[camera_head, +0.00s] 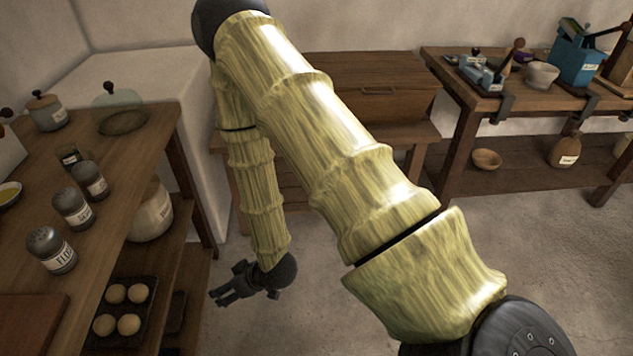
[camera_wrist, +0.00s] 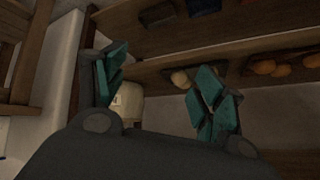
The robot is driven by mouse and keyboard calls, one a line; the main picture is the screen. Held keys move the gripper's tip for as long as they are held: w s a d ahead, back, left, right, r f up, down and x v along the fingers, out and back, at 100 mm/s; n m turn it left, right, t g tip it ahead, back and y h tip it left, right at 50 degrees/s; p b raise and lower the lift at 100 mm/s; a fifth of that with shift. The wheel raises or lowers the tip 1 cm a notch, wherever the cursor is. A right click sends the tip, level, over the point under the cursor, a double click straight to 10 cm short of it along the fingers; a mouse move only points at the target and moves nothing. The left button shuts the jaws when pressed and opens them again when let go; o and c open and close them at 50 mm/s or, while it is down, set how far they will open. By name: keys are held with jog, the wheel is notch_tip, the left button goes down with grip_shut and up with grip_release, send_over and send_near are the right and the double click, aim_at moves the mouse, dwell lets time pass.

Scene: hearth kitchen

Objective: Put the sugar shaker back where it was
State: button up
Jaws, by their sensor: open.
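Three grey shakers with dark perforated tops and pale labels stand upright in a row on the wooden counter at left. The front shaker (camera_head: 50,250) has a label that seems to begin "FLO". The middle shaker (camera_head: 72,208) and the far shaker (camera_head: 90,180) have labels too small to read surely, so I cannot tell which is the sugar shaker. My gripper (camera_head: 222,295) is open and empty, low over the floor to the right of the counter, below its top. In the wrist view my gripper (camera_wrist: 160,78) has its teal-padded fingers spread, with nothing between them.
The counter (camera_head: 140,150) also bears a small dark jar (camera_head: 70,156), a lidded pot (camera_head: 46,111) and a glass-domed board (camera_head: 122,122). Its lower shelves hold a cream crock (camera_head: 150,213) and a tray of buns (camera_head: 95,326). The floor (camera_head: 570,270) at right is clear.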

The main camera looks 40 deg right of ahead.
jog(key=s+d+f+m+g+h, duration=0.1)
jog(key=s+d+f+g, duration=0.1)
jog(key=s, duration=0.7)
jog(key=s+d+f+m+g+h, duration=0.1)
jog(key=s+d+f+g+h, duration=0.1)
jog(key=s+f, duration=0.3)
jog(key=s+d+f+m+g+h, duration=0.1)
jog(key=s+d+f+g, duration=0.2)
jog(key=s, duration=1)
jog(key=shift+f+h, duration=0.3)
jog(key=shift+f, duration=0.2)
jog(key=shift+s, duration=0.1)
notch_tip(320, 180, up, 10)
jog(key=p, duration=0.9)
jog(key=shift+f+p, duration=0.15)
jog(key=shift+p, duration=0.25)
